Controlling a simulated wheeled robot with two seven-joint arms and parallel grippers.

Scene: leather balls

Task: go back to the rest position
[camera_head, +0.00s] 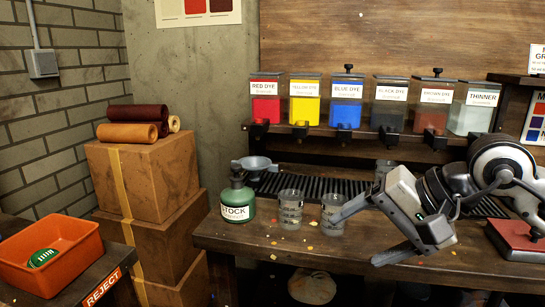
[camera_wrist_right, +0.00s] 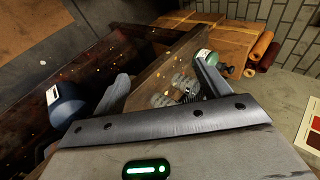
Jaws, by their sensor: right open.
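My right gripper (camera_head: 357,240) is open with nothing between its fingers, above the right part of the wooden bench (camera_head: 285,243). Its upper finger overlaps a clear measuring cup (camera_head: 330,206) in the head view; I cannot tell whether they touch. In the right wrist view the open jaws (camera_wrist_right: 160,84) spread wide, with the cups blurred beyond them. My left gripper is not in view.
A second cup (camera_head: 290,208) and a green STOCK bottle (camera_head: 237,199) stand left on the bench. Dye tanks (camera_head: 347,100) line the back shelf. An orange bin (camera_head: 60,275) holds a green item. Stacked boxes (camera_head: 140,180) carry leather rolls. A red block (camera_head: 522,238) lies right.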

